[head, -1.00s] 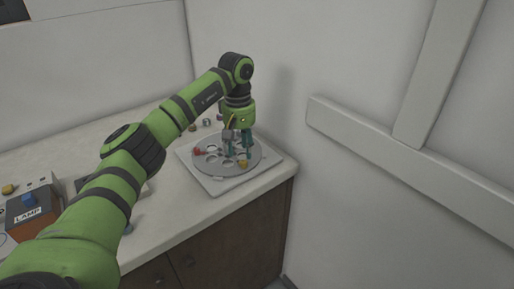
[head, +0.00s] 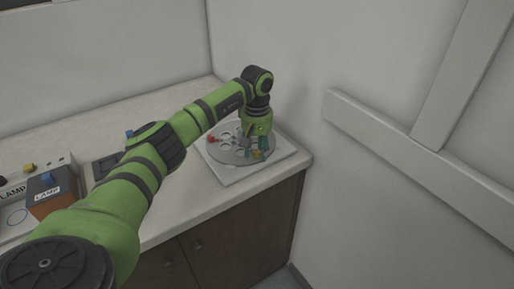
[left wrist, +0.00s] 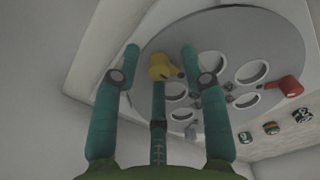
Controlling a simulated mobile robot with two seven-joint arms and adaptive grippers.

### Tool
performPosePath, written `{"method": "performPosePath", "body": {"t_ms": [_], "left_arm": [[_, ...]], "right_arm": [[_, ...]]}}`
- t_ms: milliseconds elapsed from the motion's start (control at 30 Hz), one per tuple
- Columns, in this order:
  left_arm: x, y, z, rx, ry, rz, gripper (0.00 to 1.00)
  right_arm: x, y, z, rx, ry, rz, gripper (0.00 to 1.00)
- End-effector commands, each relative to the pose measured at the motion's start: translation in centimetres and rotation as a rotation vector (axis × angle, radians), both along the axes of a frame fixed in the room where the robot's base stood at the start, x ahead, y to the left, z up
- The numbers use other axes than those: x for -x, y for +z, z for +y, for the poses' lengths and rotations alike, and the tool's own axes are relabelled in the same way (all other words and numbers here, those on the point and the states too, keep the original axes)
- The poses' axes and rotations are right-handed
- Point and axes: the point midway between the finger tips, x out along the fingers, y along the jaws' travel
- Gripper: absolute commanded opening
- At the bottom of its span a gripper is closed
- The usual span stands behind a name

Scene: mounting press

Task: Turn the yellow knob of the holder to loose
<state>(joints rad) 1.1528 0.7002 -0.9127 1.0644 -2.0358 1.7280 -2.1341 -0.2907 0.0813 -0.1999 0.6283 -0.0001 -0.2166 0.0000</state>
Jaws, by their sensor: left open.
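The holder is a grey round plate (head: 226,155) with several round holes. Its yellow knob (head: 256,155) sits near the front right edge of the plate and also shows in the left wrist view (left wrist: 161,67). My left gripper (head: 259,147) points down over that edge. In the left wrist view its teal fingers (left wrist: 160,54) are open, with the knob between the two long outer fingers and just beyond the tip of the middle one. I see gaps to the outer fingers; I cannot tell whether the middle finger touches the knob. My right gripper is out of view.
A red knob (head: 211,139) is on the plate's left side. The holder rests on a white square base (head: 283,152) at the counter's right end, near the wall.

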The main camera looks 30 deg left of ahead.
Motion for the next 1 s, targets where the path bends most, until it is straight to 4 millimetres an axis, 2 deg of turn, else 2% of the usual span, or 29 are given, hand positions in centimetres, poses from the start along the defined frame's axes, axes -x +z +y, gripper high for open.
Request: {"method": "performPosePath", "body": {"t_ms": [33,133,167,433,633,1000], "left_arm": [[0.0,0.0,0.0,0.0,0.0,0.0,0.44],[0.0,0.0,0.0,0.0,0.0,0.0,0.04],[0.0,0.0,0.0,0.001,0.0,0.001,0.0],[0.0,0.0,0.0,0.001,0.005,0.001,0.0],[0.0,0.0,0.0,0.0,0.053,0.001,0.0],[0.0,0.1,0.0,0.0,0.327,0.001,0.0]], "right_arm": [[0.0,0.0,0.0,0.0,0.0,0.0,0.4],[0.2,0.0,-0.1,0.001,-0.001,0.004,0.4],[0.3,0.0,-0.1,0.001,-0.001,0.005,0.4],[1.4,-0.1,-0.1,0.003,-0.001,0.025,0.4],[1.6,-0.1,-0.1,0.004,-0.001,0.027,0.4],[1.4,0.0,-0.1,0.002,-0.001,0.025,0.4]]}}
